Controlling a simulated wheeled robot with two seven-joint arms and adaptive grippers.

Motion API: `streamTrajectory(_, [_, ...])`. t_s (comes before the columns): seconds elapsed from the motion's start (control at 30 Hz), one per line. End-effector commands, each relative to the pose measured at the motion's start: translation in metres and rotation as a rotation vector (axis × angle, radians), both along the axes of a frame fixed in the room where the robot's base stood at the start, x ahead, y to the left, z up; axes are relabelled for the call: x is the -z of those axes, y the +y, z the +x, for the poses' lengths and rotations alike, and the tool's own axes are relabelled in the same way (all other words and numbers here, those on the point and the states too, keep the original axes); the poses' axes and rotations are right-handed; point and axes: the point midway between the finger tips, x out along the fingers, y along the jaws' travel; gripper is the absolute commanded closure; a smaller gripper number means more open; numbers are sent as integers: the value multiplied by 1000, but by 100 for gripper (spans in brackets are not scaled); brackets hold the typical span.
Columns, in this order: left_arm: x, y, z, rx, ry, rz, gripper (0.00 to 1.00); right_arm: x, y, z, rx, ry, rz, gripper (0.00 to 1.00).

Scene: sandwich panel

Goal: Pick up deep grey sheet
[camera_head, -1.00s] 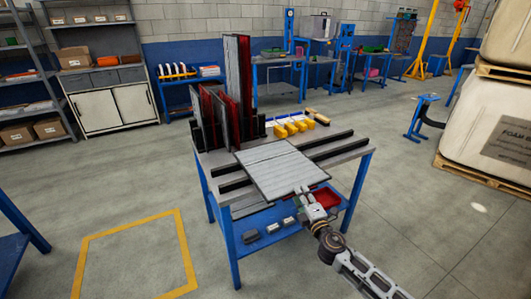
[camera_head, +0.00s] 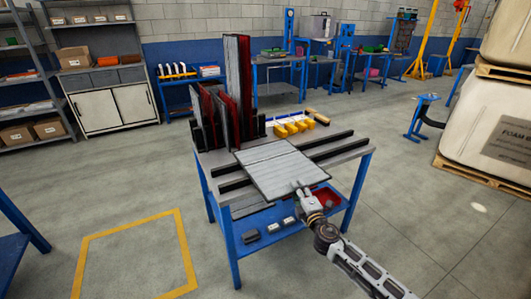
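A flat grey sheet (camera_head: 280,172) lies across dark rails on the blue-legged table, with its near corner reaching past the table's front edge. My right gripper (camera_head: 301,189) is at the front right edge of this sheet, its fingers overlapping the edge in the picture. The fingers are too small to tell whether they are open or closed on it. Upright sheets, grey-faced (camera_head: 205,105) and red (camera_head: 232,113), stand in a dark rack at the table's back left. I cannot tell which grey is the deep one. My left gripper is not in view.
Black rails (camera_head: 330,147) run across the table (camera_head: 365,153). A red tray (camera_head: 326,197) and small grey parts (camera_head: 272,228) sit on the lower shelf. Open floor lies in front, with a yellow outline (camera_head: 182,250).

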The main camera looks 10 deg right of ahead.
Motion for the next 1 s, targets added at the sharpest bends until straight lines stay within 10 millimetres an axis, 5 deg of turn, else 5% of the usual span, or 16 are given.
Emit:
streamTrajectory(0.7, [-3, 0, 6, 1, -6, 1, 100, -3, 7, 45, 0, 0, 1, 66])
streamTrajectory(1.0, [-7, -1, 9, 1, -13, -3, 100, -3, 7, 49, 0, 0, 1, 66])
